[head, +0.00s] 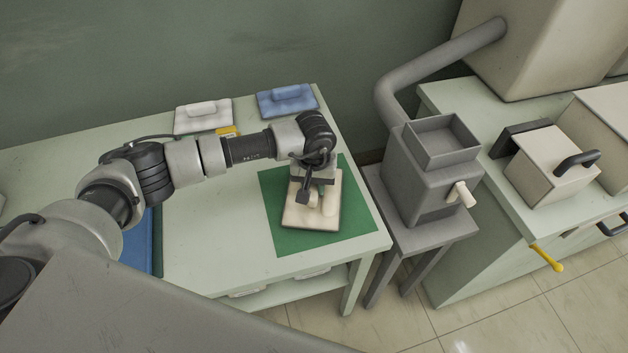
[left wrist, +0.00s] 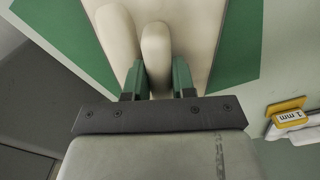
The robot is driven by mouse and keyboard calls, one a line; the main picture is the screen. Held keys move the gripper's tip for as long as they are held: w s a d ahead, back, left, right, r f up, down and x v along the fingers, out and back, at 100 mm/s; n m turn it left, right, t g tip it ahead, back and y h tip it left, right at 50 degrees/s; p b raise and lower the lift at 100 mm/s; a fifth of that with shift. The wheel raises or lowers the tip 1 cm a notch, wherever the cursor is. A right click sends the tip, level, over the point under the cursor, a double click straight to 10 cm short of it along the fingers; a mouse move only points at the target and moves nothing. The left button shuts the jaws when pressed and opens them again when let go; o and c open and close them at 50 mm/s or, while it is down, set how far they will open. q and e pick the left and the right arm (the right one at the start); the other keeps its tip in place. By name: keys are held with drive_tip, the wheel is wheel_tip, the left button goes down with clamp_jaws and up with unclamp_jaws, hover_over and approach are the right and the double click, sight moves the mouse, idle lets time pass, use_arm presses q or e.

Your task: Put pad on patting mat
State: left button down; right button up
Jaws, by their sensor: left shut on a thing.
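The cream pad (head: 298,217) is a flat board with a rounded handle on top. It is over the green patting mat (head: 357,215), inside the mat's outline and slightly turned. I cannot tell for sure whether it touches the mat. My left gripper (head: 313,195) is above the pad and shut on its handle. In the left wrist view, the handle (left wrist: 156,45) is between the fingers (left wrist: 158,82), with a second cream rounded piece beside it. The mat (left wrist: 237,40) shows on both sides of the pad. My right gripper is not in view.
A white pad (head: 203,115) and a blue pad (head: 287,101) lie at the table's back edge. A yellow "1 mm" tag (left wrist: 288,116) is near the mat. A grey machine (head: 432,175) stands on a stand right of the table.

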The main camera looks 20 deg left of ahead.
use_arm(q)
drive_tip(key=shift+f, duration=0.1)
drive_tip(key=shift+f+b, duration=0.1)
drive_tip(key=shift+b, duration=0.2)
drive_tip(key=c, duration=0.9)
unclamp_jaws()
